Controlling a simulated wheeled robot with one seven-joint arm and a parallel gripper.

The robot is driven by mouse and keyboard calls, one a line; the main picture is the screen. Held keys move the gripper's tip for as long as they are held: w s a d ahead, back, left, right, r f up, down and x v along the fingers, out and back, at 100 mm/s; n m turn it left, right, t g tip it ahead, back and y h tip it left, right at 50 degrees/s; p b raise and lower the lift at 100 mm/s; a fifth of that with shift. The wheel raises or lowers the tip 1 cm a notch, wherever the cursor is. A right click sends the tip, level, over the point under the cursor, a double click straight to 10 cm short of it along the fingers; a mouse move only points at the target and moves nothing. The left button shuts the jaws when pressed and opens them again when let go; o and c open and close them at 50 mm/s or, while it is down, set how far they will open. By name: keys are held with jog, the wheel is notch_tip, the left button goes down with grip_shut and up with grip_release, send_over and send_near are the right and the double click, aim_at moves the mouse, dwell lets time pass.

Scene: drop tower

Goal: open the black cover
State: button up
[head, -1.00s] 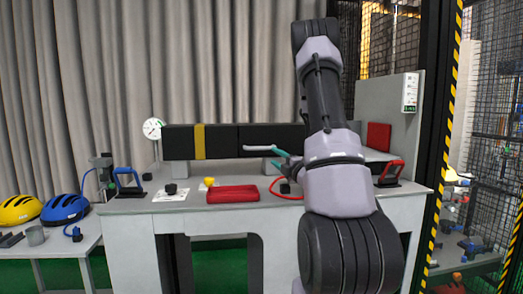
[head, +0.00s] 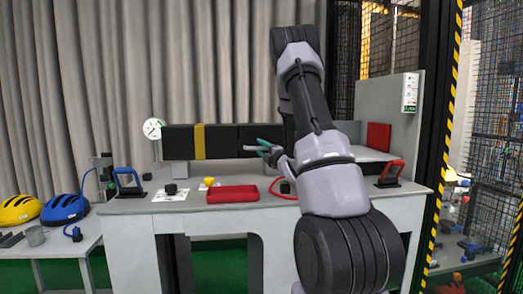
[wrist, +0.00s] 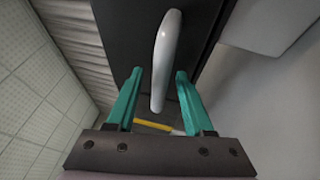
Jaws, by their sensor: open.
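The black cover (head: 222,140) is a long dark box with a yellow band at the back of the grey bench; my arm hides part of its right side. Its pale bar handle (wrist: 163,62) stands out from the dark face (wrist: 125,20) in the wrist view. My gripper (wrist: 159,73), with teal fingers, is open, and the handle appears between the fingers there. In the head view my gripper (head: 263,149) is in front of the cover, by the handle's end. I cannot tell whether the fingers touch the handle.
A round gauge (head: 153,129) stands left of the cover.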

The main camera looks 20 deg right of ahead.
grip_shut()
dwell(1.4)
